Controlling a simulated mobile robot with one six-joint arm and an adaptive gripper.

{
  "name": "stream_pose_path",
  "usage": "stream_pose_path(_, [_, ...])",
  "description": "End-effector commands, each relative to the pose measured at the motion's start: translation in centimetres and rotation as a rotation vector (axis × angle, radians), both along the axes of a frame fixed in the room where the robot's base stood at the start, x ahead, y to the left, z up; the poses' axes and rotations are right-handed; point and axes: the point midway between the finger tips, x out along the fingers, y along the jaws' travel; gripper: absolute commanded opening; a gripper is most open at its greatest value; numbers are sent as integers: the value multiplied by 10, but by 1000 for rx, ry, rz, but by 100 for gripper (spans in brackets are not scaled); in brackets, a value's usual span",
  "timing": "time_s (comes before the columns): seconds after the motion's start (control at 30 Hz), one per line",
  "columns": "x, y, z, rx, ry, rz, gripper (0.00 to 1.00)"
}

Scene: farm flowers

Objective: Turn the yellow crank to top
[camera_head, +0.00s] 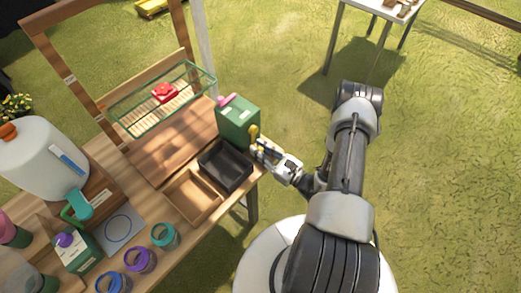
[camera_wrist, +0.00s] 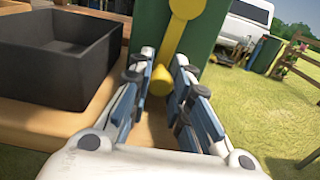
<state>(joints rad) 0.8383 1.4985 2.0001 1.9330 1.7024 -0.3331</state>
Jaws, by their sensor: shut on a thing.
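The yellow crank (camera_head: 254,131) is on the right-hand face of a green box (camera_head: 238,121) at the table's far right corner. In the wrist view the crank's round hub (camera_wrist: 187,8) is at the top edge, and its arm runs down to a yellow knob (camera_wrist: 161,82). My gripper (camera_head: 259,147) is at the crank's lower end. In the wrist view my gripper (camera_wrist: 163,88) has its blue-padded fingers on either side of the knob, shut on it. The hub's upper part is cut off by the picture's edge.
A black tray (camera_head: 226,179) and a wooden tray (camera_head: 181,211) stand beside the green box. A green wire rack (camera_head: 203,75) holds a red thing. Jars and a large white container (camera_head: 40,165) are at the left.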

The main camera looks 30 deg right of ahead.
Motion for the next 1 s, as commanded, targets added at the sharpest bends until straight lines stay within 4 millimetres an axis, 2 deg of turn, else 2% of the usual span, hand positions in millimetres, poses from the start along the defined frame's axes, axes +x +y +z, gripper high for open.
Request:
stream_pose_path(0.2, [0, 0, 0, 0, 0, 0, 0])
stream_pose_path(0.63, [0, 1, 0, 10, 5, 0, 0])
stream_pose_path(1.0, [-6, 15, 5, 261, 97, 2, 0])
